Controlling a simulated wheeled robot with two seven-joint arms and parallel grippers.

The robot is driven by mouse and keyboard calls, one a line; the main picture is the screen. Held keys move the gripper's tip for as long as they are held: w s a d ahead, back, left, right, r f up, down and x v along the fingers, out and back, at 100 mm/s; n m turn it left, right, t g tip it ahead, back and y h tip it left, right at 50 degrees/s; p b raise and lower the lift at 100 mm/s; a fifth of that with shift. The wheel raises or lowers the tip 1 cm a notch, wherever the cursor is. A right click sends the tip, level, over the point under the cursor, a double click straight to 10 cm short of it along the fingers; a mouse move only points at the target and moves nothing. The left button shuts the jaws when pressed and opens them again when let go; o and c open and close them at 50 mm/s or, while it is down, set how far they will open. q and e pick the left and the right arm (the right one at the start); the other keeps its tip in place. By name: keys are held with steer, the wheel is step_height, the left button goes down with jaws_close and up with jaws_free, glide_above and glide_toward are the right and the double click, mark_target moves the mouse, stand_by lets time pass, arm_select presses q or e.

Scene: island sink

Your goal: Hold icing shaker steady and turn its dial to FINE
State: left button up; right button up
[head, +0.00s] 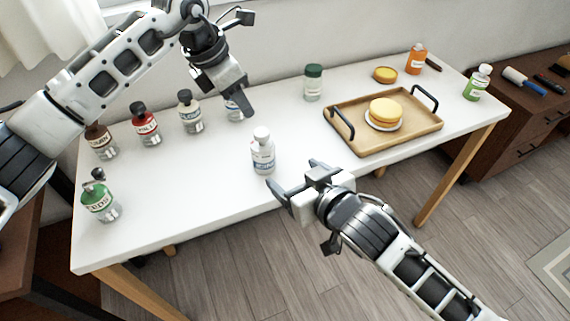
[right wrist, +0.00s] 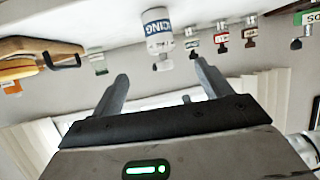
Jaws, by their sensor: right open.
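The icing shaker (head: 263,156) is a white bottle with a white top and a blue-lettered label. It stands upright near the front edge of the white table. In the right wrist view the shaker (right wrist: 157,30) appears upside down, beyond the fingertips, with "ICING" readable. My right gripper (head: 293,174) is open and empty, just right of and in front of the shaker, apart from it. My left gripper (head: 240,100) hangs behind and left of the shaker, above the table; its finger gap is not clear. The dial's setting cannot be read.
One more jar (head: 233,108) is partly hidden by my left gripper. A green-lidded jar (head: 313,84) stands behind. A wooden tray (head: 345,145) holds a yellow cake (head: 385,111).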

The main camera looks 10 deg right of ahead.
mark_target(269, 155)
steer(key=x, duration=1.5)
steer(key=shift+w+a, duration=0.1)
steer(key=shift+a, duration=0.05)
steer(key=c, duration=1.1)
